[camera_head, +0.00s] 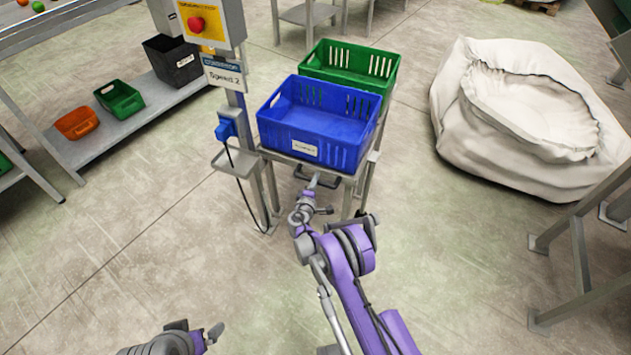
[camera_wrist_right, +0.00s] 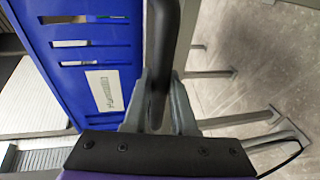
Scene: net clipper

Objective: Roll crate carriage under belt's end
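The crate carriage (camera_head: 351,181) is a grey metal stand with legs. It carries a blue crate (camera_head: 312,134) with a white label, and a green crate (camera_head: 338,55) stands behind the blue one. A dark bar handle (camera_head: 328,183) sticks out at the carriage's front. My right gripper (camera_head: 314,182) is at this handle. In the right wrist view the dark handle (camera_wrist_right: 163,60) lies between the two grey fingers, which appear closed on it, beside the blue crate (camera_wrist_right: 90,50). My left gripper (camera_head: 209,334) is low at the bottom left, away from the carriage; its finger gap is unclear.
A control post (camera_head: 227,75) with a red button and "Speed 2" sign stands close left of the carriage. A shelf (camera_head: 95,135) with small bins is farther left. A large white sack (camera_head: 525,115) lies right. The floor in front is clear.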

